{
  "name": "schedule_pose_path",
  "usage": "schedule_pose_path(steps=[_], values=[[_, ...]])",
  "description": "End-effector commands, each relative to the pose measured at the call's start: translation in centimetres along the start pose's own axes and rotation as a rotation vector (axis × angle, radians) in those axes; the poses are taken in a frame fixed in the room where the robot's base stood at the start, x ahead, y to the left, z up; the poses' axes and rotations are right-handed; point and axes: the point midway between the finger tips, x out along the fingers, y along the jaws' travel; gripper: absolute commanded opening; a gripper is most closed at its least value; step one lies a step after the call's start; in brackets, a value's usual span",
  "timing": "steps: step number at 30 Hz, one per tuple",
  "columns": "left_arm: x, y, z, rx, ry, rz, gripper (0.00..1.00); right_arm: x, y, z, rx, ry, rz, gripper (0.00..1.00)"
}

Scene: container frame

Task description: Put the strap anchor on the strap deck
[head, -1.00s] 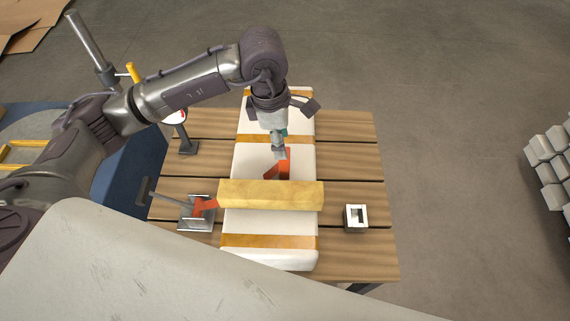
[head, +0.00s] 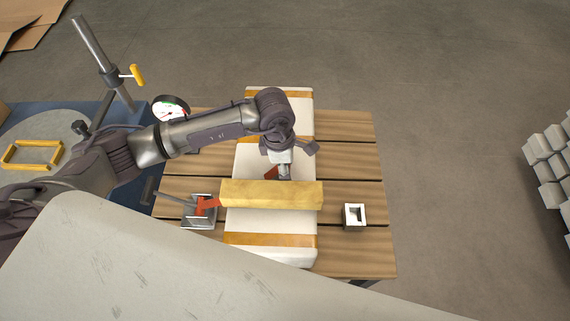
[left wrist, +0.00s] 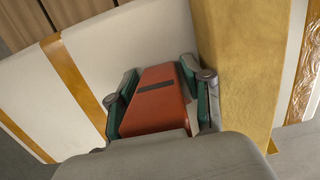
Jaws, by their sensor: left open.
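A red-orange block with a dark slot in its top, likely the strap anchor (head: 271,173), is on the long white body with orange bands, likely the strap deck (head: 270,221). It is mostly hidden by my arm in the head view. In the left wrist view, the red block (left wrist: 158,97) lies between the two green-padded fingers of my left gripper (left wrist: 160,100). The fingers are open, one on each side of the block; whether they touch it I cannot tell. In the head view the left gripper (head: 284,172) points down just behind the yellow beam. My right gripper is not in view.
The yellow beam (head: 272,194) lies across the white body, close beside the gripper (left wrist: 236,60). A metal clamp with a red part (head: 198,215) stands left, a hollow metal block (head: 354,216) right, on the wooden table (head: 350,150). A dial gauge (head: 170,107) stands behind left.

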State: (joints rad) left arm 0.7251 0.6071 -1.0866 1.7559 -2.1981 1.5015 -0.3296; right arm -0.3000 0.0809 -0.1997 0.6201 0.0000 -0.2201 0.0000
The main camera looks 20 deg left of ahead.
Motion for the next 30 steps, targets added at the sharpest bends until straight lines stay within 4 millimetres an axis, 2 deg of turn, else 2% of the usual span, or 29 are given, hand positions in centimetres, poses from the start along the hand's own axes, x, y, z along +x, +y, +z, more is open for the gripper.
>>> schedule_pose_path(steps=[3, 12, 23, 26, 30], values=[[0.0, 0.0, 0.0, 0.0, 0.0, 0.0, 0.48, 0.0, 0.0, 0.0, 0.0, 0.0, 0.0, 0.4], [0.0, 0.0, 0.0, 0.0, 0.0, 0.0, 0.0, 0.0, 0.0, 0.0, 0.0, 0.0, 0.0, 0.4], [-0.4, 0.1, 0.1, 0.0, -0.002, 0.001, 0.0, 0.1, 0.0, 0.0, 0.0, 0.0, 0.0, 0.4], [-1.0, 0.1, 0.2, 0.001, -0.002, 0.001, 0.0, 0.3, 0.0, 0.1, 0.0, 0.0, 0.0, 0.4], [-2.9, 0.2, 0.4, 0.001, -0.004, 0.005, 0.0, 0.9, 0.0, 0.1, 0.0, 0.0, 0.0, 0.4]])
